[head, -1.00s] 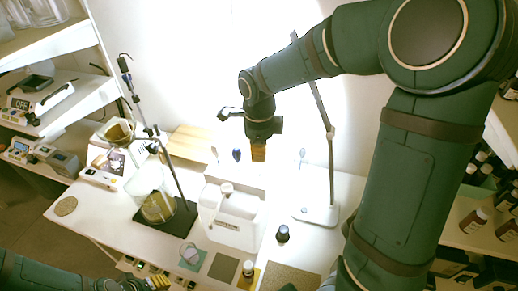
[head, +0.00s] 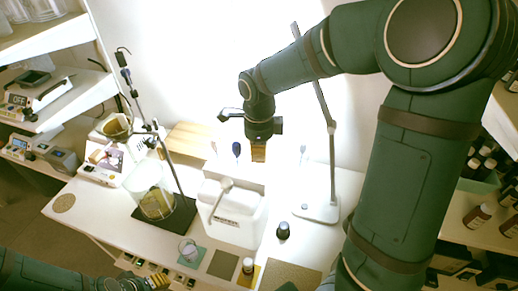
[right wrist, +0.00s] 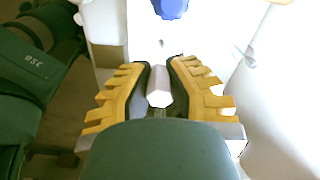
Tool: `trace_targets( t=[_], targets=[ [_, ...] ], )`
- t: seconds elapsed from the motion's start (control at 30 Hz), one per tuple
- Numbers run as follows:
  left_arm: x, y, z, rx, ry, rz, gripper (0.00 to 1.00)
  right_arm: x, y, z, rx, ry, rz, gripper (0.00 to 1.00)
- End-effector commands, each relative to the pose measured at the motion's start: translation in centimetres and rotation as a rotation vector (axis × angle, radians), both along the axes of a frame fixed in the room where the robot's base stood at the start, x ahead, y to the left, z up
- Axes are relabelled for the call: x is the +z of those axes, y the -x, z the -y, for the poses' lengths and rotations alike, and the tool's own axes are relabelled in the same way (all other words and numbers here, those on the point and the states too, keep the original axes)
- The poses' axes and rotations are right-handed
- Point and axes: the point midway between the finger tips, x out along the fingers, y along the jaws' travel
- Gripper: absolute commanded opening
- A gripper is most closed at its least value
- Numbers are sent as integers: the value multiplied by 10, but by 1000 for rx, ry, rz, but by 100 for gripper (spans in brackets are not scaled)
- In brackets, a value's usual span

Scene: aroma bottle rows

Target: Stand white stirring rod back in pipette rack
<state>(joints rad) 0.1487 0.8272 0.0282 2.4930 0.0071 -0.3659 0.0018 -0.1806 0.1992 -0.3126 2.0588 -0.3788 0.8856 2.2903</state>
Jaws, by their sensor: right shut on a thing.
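My right gripper (head: 259,154) points down above the back of the white table, behind the white canister. In the right wrist view its yellow fingers (right wrist: 160,88) are shut on a pale rod, the white stirring rod (right wrist: 159,87), whose end shows between the pads. In the head view the rod is lost against the bright background. A blue-topped pipette (head: 236,149) stands just left of the gripper; a blue bulb (right wrist: 172,7) shows ahead in the wrist view. The white rack around it is washed out and partly hidden. My left gripper (head: 152,283) is low at the left, its jaws unclear.
A glass beaker (head: 156,202) and a stand with a dark base (head: 170,220) are to the left. A lamp base (head: 316,208) and dark bottle (head: 283,230) are to the right. A small glass (head: 188,249) sits in front.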

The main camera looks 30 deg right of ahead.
Motion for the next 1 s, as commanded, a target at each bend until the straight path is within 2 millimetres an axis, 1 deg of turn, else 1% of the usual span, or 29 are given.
trace_targets(
  t=[0.2, 0.23, 0.27, 0.3, 0.67, 1.0],
  targets=[
    [0, 0, 0, 0, 0, 0, 46, 0, 0, 0, 0, 0, 0, 0],
    [0, 0, 0, 0, 0, 0, 46, 0, 0, 0, 0, 0, 0, 27],
    [0, 0, 0, 0, 0, 0, 46, 0, 0, 0, 0, 0, 0, 38],
    [0, 0, 0, 0, 0, 0, 46, 0, 0, 0, 0, 0, 0, 45],
    [1, 0, 0, 0, 0, 0, 46, 2, 0, 0, 0, 0, 0, 45],
    [16, 0, 0, 0, 0, 0, 46, 19, 0, 0, 0, 0, 0, 45]
  ],
)
